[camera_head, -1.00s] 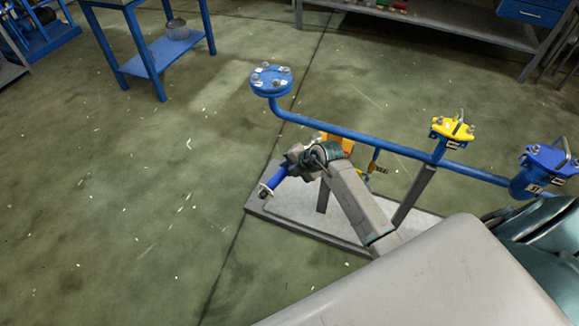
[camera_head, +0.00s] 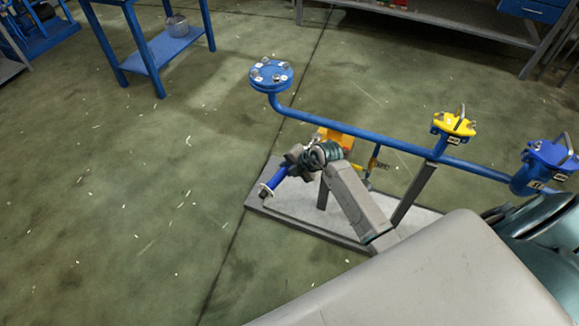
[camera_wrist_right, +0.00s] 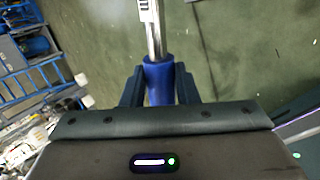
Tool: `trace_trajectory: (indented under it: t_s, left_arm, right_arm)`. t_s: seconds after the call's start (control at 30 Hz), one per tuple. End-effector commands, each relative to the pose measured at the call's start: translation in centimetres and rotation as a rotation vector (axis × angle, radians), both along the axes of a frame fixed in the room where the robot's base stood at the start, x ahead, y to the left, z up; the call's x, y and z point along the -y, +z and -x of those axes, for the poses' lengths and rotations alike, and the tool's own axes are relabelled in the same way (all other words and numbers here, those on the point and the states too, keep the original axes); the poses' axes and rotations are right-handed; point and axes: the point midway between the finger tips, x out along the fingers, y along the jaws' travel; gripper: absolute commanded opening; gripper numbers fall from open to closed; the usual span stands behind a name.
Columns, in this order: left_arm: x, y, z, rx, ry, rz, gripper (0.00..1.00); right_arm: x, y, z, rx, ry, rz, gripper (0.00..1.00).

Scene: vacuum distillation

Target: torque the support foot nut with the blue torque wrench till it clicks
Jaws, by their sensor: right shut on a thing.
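My right gripper (camera_head: 290,168) is shut on the blue torque wrench (camera_head: 275,182), above the left end of the grey base plate (camera_head: 256,204). In the right wrist view the jaws (camera_wrist_right: 160,88) close on both sides of the blue handle (camera_wrist_right: 158,72), and the silver shaft (camera_wrist_right: 155,38) runs away from the gripper. Two grey support posts (camera_head: 410,196) stand on the plate beneath the blue pipe (camera_head: 350,135). I cannot make out the support foot nut; whether the wrench touches it does not show. My left gripper is out of view.
The blue pipe carries a blue flange (camera_head: 271,75) at its left end, a yellow valve (camera_head: 455,122) and a blue valve (camera_head: 550,155). My right arm covers part of the plate. A blue table (camera_head: 150,50) stands at the upper left. The floor to the left is clear.

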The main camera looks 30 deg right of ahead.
Motion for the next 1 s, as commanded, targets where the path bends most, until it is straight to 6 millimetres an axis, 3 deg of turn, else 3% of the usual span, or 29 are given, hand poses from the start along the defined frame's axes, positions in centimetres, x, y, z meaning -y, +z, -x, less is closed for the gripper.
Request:
trace_trajectory:
  t_s: [0.5, 1.0]
  left_arm:
    - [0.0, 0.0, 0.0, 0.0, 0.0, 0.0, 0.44]
    - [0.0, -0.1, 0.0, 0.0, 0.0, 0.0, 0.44]
  right_arm:
    - [0.1, 0.1, -0.1, 0.005, 0.004, 0.001, 0.0]
    - [2.9, -0.3, 3.5, 0.004, 0.262, 0.005, 0.0]
